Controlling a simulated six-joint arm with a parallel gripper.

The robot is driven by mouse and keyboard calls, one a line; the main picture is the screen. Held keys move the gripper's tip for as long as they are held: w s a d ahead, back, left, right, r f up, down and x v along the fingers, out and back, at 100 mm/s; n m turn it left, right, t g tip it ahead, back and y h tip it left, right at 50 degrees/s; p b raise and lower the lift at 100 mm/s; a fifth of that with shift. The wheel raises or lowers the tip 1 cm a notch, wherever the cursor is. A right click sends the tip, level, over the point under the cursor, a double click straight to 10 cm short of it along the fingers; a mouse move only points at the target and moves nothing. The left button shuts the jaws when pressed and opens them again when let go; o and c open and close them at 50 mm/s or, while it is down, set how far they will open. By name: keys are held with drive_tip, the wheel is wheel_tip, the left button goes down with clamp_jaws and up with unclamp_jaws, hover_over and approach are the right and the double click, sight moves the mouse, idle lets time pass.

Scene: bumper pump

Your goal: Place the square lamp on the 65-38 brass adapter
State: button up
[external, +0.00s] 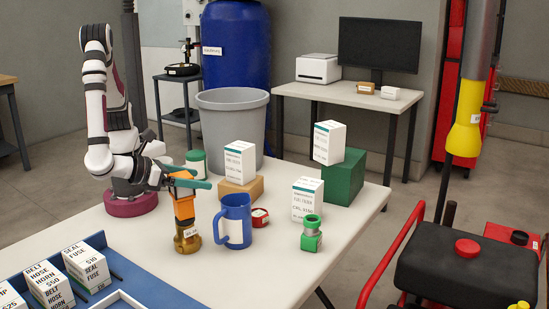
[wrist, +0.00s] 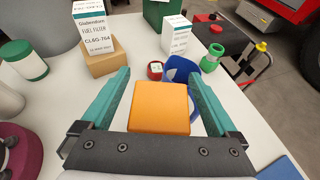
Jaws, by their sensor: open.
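The orange square lamp (external: 184,208) stands upright at the table's near middle, directly above the brass adapter (external: 187,241), which has a white label. The lamp's lower end appears to rest on the adapter, but I cannot tell how well it is seated. In the wrist view the lamp's flat orange top (wrist: 160,107) lies between my fingers and hides the adapter. My gripper (external: 190,180) is open at the lamp's top, and it also shows in the wrist view (wrist: 160,78). Its teal fingers stand apart on both sides, with gaps beside the lamp.
A blue mug (external: 236,222) stands close right of the lamp. A blue tray (external: 130,280) with boxes is at front left.

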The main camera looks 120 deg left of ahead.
drive_tip(key=shift+d+r, duration=0.1)
drive_tip(key=shift+r, duration=0.15)
drive_tip(key=v, duration=1.1)
drive_tip(key=w+d+r+m+t+h, duration=0.2)
drive_tip(key=w+r+m+t+h, duration=0.2)
drive_tip(key=w+m+h, duration=0.5)
drive_tip(key=w+d+r+m+t+h, duration=0.25)
drive_tip(key=w+r+m, duration=0.35)
drive_tip(key=m, duration=0.7)
drive_tip(key=s+a+f+m+g, duration=0.3)
drive_tip(key=s+a+m, duration=0.3)
drive_tip(key=s+m, duration=0.4)
drive_tip(key=s+a+f+m+g, duration=0.2)
drive_tip(key=s+a+m+g, duration=0.3)
drive_tip(key=s+m, duration=0.5)
drive_tip(key=s+a+f+m+g, duration=0.3)
drive_tip(key=s+a+m, duration=0.6)
drive_tip(key=m, duration=0.4)
drive_tip(key=shift+s+f+g+y, duration=0.35)
drive_tip(key=shift+s+g, duration=0.2)
drive_tip(key=shift+s, duration=0.2)
